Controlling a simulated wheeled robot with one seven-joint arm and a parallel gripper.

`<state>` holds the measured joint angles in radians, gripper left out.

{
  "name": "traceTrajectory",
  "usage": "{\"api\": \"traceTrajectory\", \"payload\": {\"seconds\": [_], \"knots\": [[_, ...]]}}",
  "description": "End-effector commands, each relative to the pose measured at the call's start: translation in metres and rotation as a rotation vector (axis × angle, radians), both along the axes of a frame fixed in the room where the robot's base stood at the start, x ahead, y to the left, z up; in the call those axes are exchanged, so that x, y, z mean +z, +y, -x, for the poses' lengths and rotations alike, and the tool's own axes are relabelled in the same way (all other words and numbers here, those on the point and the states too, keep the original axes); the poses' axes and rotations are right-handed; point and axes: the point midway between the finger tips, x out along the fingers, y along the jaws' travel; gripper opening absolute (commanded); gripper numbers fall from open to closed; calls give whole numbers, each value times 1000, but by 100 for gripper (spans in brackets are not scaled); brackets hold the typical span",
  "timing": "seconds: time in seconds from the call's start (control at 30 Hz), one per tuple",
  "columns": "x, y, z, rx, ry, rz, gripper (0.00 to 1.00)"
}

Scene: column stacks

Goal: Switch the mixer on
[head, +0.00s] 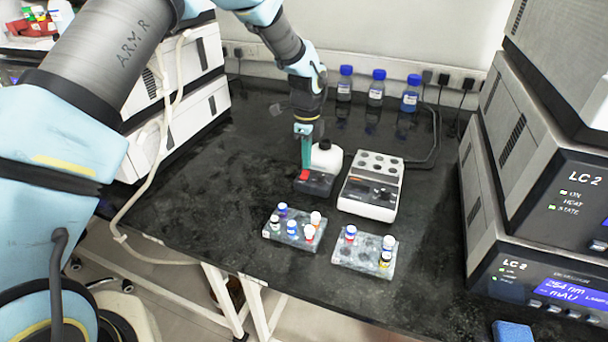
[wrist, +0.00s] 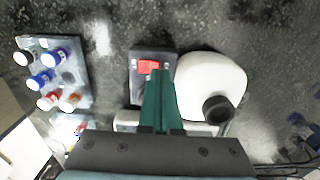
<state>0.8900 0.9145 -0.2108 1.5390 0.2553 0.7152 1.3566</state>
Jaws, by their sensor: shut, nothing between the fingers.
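A small dark box with a red switch (head: 304,175) on it stands on the black bench. The switch also shows in the wrist view (wrist: 149,66). Right beside the box is a white rounded body with a black top (head: 327,158), which I take to be the mixer; it also shows in the wrist view (wrist: 212,82). My gripper (head: 306,166) points straight down with its green fingers shut and empty. In the wrist view its fingertips (wrist: 160,72) overlap the switch's edge. I cannot tell whether they touch it. The switch's on or off state is not clear.
A white block device with several wells (head: 383,209) stands right of the switch box. Two vial racks, left (head: 279,238) and right (head: 362,263), stand in front. Blue-capped bottles (head: 376,90) line the back wall. Grey instrument stacks (head: 478,225) bound the right.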

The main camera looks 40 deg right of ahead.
Motion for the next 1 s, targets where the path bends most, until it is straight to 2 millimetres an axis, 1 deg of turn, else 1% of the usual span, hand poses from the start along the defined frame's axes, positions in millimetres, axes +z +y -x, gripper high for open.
{"api": "traceTrajectory", "payload": {"seconds": [1.0], "knots": [[-15,0,0,0,1,-1,0]]}}
